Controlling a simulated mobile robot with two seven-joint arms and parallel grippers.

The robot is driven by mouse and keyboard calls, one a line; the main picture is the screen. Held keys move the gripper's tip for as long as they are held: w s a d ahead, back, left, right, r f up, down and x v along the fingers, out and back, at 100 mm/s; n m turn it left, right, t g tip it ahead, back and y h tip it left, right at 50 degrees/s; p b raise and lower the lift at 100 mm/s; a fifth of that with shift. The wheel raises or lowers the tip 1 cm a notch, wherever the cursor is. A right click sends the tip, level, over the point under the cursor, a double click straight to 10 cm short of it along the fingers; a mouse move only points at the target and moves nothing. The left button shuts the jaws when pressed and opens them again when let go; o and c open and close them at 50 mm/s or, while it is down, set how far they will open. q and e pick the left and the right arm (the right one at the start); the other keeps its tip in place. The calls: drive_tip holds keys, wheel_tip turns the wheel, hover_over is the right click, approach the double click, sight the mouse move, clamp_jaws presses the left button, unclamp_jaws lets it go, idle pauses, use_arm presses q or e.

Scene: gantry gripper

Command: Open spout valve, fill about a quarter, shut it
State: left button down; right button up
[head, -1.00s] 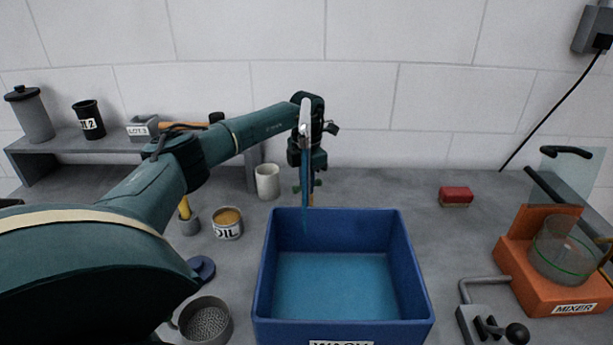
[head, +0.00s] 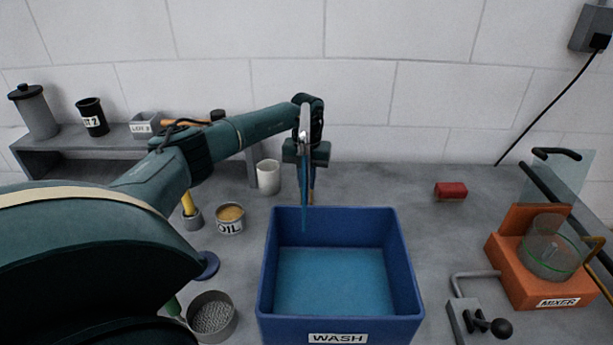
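The blue tub labelled WASH (head: 338,338) stands in the lower middle of the head view, with a layer of blue water (head: 335,280) low inside it. A silver spout (head: 304,118) shows above the tub's back edge. A thin blue stream (head: 305,215) hangs from it down into the tub. My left gripper (head: 309,190) points down just behind the spout and stream, at the tub's back edge. A small brownish piece shows by its fingertips, partly hidden. The stream hides part of the fingers, so their opening is unclear. The valve handle cannot be made out. My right gripper is out of view.
Left of the tub are an OIL tin (head: 230,219), a white cup (head: 268,178) and a round sieve (head: 211,315). A red block (head: 451,191) lies right. An orange MIXER (head: 540,280) and a black-knobbed lever (head: 500,328) stand further right.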

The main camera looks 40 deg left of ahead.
use_arm(q)
drive_tip(key=shift+w+r+n, duration=0.1)
drive_tip(key=shift+n, duration=0.5)
drive_tip(key=shift+a, duration=0.1)
drive_tip(key=c, duration=1.4)
unclamp_jaws()
drive_tip(key=shift+o, duration=0.2)
wheel_tip(320, 180, up, 13)
drive_tip(key=b, duration=0.2)
